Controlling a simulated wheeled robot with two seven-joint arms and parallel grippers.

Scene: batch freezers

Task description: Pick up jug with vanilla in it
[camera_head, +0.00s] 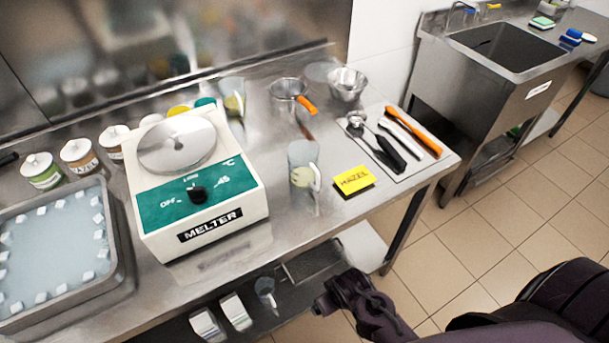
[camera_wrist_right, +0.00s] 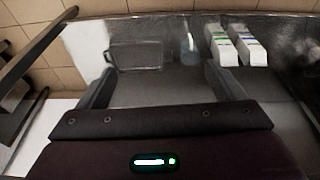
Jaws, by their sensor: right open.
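A clear jug (camera_head: 303,166) with pale yellow-green contents stands upright on the steel table, left of a yellow note (camera_head: 354,180) that seems to read "HAZEL". Another clear jug (camera_head: 234,98) with yellowish contents stands behind the melter, partly hidden by it. I cannot tell which holds vanilla. A third clear jug (camera_head: 265,291) stands on the lower shelf and looks empty; it also shows in the right wrist view (camera_wrist_right: 188,43). My right gripper (camera_head: 333,297) is below the tabletop level, before the table's front edge. Its fingers are apart and empty in the wrist view (camera_wrist_right: 158,85).
The melter (camera_head: 222,205), an ice-filled tray (camera_head: 118,262) and lidded tubs (camera_head: 78,155) occupy the left. Cartons (camera_head: 236,311) stand on the lower shelf. The table's front edge separates my right gripper from the tabletop.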

